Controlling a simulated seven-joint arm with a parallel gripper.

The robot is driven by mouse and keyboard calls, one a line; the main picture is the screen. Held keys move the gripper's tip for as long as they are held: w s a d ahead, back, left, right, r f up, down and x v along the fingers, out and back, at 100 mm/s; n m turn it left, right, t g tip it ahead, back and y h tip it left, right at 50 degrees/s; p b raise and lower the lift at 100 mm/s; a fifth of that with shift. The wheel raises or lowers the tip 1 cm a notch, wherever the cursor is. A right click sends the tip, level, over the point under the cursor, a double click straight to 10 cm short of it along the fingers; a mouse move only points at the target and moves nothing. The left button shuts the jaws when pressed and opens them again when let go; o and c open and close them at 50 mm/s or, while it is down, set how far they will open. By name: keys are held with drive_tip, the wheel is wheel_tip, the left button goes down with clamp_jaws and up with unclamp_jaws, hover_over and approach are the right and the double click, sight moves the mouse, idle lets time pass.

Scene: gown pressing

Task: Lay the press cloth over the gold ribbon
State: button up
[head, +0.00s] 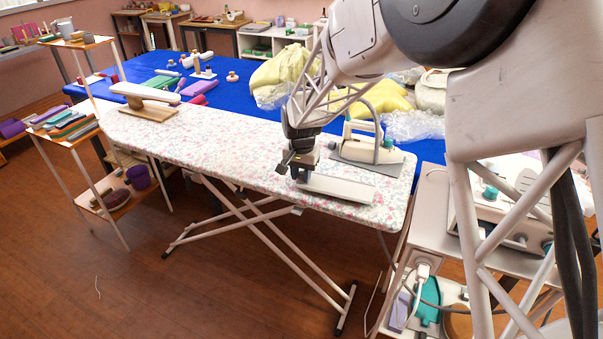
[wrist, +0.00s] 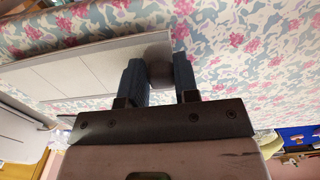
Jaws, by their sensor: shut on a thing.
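My gripper (head: 297,176) is low over the right part of the floral ironing board (head: 225,150). In the wrist view its fingers (wrist: 160,78) are shut on a rounded grey grip at the edge of a pale flat panel (wrist: 80,76) with thin seam lines. I take this panel to be the press cloth; it also shows in the head view (head: 340,188), stretching right from the gripper. It lies on or just above the board; I cannot tell which. I cannot make out the gold ribbon in either view; it may be hidden under the panel.
A white iron (head: 361,140) stands on a grey pad (head: 350,160) just behind the panel. A wooden-based sleeve board (head: 147,97) stands at the board's left end. A blue table (head: 235,85) with a yellow gown (head: 285,72) lies behind. The board's middle is clear.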

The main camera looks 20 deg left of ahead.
drive_tip(key=o, duration=1)
drive_tip(key=shift+r, duration=0.1)
drive_tip(key=shift+r, duration=3.8)
drive_tip(key=shift+d, duration=0.1)
